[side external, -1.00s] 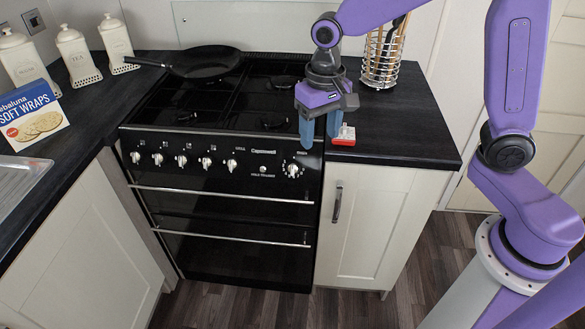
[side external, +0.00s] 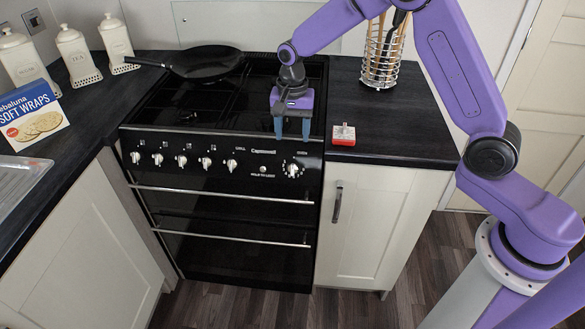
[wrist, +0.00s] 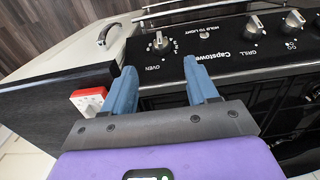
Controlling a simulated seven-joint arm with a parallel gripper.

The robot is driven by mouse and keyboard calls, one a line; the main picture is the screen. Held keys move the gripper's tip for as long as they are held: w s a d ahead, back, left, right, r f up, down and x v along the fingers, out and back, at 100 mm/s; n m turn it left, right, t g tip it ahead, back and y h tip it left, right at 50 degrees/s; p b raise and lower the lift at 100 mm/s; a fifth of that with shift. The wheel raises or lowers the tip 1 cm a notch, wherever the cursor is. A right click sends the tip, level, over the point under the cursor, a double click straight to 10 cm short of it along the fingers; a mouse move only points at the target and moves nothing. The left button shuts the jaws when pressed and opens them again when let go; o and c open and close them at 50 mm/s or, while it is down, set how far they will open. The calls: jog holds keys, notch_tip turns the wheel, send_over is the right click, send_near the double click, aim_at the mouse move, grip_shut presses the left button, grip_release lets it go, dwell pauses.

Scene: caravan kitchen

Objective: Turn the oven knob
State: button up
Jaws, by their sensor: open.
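The oven knob (side external: 292,171) is a silver dial at the right end of the black cooker's front panel. It also shows in the wrist view (wrist: 159,41), above the word OVEN, ahead of the gap between my fingers. My gripper (side external: 291,138) has two blue fingers pointing down near the front edge of the cooker top, above the oven knob and apart from it. In the wrist view my gripper (wrist: 164,78) is open, with nothing between the fingers.
A red and white timer-like object (side external: 343,134) lies on the black worktop right of the cooker. Several other knobs (side external: 207,163) line the panel to the left. A black pan (side external: 205,63) sits at the back left, and a wire utensil holder (side external: 380,58) stands at the back right.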

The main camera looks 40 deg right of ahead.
aim_at(292, 168)
notch_tip(292, 168, down, 13)
jog(key=shift+r, duration=0.1)
dwell(0.3)
jog(key=shift+c, duration=0.3)
jog(key=c, duration=1)
